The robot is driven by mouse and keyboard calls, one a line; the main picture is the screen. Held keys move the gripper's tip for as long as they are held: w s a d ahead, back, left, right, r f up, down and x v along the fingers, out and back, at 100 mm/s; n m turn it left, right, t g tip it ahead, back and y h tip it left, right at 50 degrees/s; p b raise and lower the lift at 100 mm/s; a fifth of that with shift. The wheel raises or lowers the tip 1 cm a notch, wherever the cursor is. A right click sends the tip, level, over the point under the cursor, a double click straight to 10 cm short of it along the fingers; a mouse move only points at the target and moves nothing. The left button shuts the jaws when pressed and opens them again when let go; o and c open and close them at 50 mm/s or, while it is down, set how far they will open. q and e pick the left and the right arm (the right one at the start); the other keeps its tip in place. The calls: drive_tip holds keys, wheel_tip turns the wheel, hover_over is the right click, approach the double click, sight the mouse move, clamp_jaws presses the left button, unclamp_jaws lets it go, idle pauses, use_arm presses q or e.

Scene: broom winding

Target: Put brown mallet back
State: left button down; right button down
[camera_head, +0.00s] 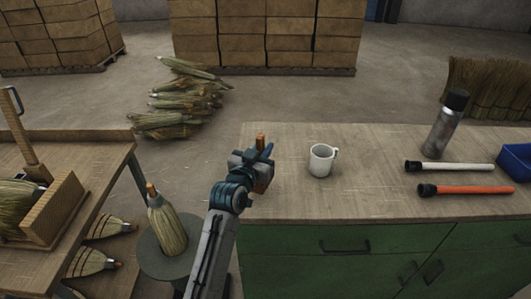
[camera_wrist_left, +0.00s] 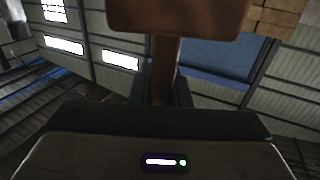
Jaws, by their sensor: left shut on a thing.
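My left gripper (camera_head: 256,163) is at the left end of the green workbench's wooden top. It is shut on the brown mallet (camera_head: 261,142), and only small brown parts of the mallet show around the gripper in the head view. In the left wrist view the mallet's blocky brown head (camera_wrist_left: 180,17) is at the top, and its handle (camera_wrist_left: 165,68) runs down between my fingers. Whether the mallet touches the bench top I cannot tell. My right gripper is not in view.
A broom (camera_head: 166,224) stands on a round stand at left. A wooden table (camera_head: 95,160) is further left.

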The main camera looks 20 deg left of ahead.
use_arm(q)
drive_tip(key=shift+w+d+f, duration=0.15)
drive_tip(key=shift+w+d, duration=0.15)
drive_tip(key=shift+w, duration=0.25)
wheel_tip(320, 180, down, 2)
drive_tip(key=shift+f+p, duration=0.1)
drive_tip(key=shift+p, duration=0.5)
drive_tip(key=shift+f, duration=0.35)
drive_tip(key=shift+a+f, duration=0.1)
drive_tip(key=shift+f, duration=0.15)
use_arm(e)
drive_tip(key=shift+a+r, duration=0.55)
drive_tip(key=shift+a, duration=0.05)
use_arm(q)
drive_tip(key=c, duration=1.4)
unclamp_jaws()
drive_tip(key=shift+o, duration=0.2)
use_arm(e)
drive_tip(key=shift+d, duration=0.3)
